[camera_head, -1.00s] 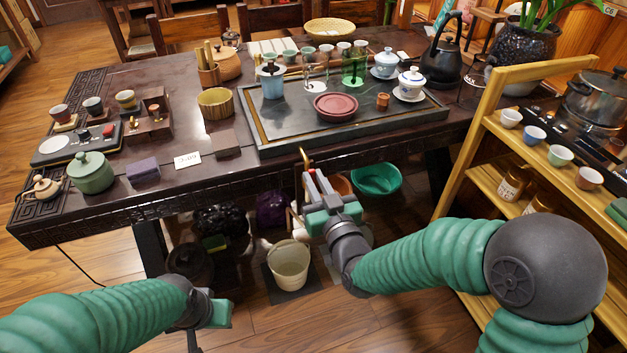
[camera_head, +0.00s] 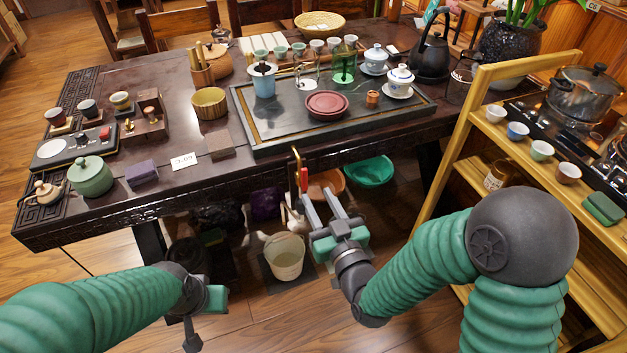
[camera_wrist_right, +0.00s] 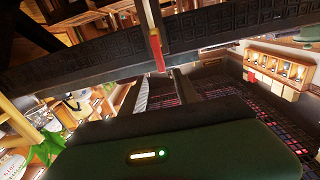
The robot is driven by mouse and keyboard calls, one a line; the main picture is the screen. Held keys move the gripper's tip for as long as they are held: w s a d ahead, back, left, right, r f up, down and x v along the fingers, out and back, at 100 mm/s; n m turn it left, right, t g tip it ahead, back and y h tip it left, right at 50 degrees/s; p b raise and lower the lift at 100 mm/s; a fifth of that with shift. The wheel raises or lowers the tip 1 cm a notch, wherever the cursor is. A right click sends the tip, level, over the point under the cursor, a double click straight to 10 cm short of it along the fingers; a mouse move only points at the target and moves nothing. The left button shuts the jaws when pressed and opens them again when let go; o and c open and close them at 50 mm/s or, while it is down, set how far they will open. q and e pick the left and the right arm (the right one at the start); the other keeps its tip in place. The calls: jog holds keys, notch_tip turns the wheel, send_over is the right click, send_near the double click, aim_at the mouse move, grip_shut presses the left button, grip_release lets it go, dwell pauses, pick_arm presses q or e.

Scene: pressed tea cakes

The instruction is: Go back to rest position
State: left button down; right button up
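My right gripper (camera_head: 318,205) is in front of the dark table's front edge in the head view, below the tabletop. Its two grey fingers are apart, with nothing seen between them. A brass piece with a red handle (camera_head: 304,180) hangs at the table edge just beyond the fingertips; I cannot tell whether they touch. It also shows in the right wrist view (camera_wrist_right: 155,50), near the fingers. My left gripper (camera_head: 205,301) is low at the lower left, in front of the table. Its fingers are mostly hidden, so its opening is unclear.
The dark table (camera_head: 250,178) carries a tea tray (camera_head: 270,128), cups and a green jar (camera_head: 91,178). A white bucket (camera_head: 285,258) and a green basin (camera_head: 369,171) are below, near my right gripper. A wooden shelf (camera_head: 470,130) stands at the right.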

jog(key=shift+s, duration=0.2)
dwell(0.3)
jog(key=s+d+f+g+h, duration=0.4)
jog(key=d+f+g, duration=0.4)
jog(key=d+f, duration=0.15)
jog(key=s+d+f+m+g+h, duration=0.25)
jog(key=s+d+g, duration=0.35)
jog(key=s, duration=0.6)
notch_tip(320, 180, up, 29)
jog(key=p, duration=2.9)
jog(key=shift+s+m+g+y, duration=0.3)
jog(key=shift+s+m+y, duration=0.1)
jog(key=shift+m+y, duration=0.05)
jog(key=shift+r, duration=0.15)
jog(key=shift+c, duration=0.3)
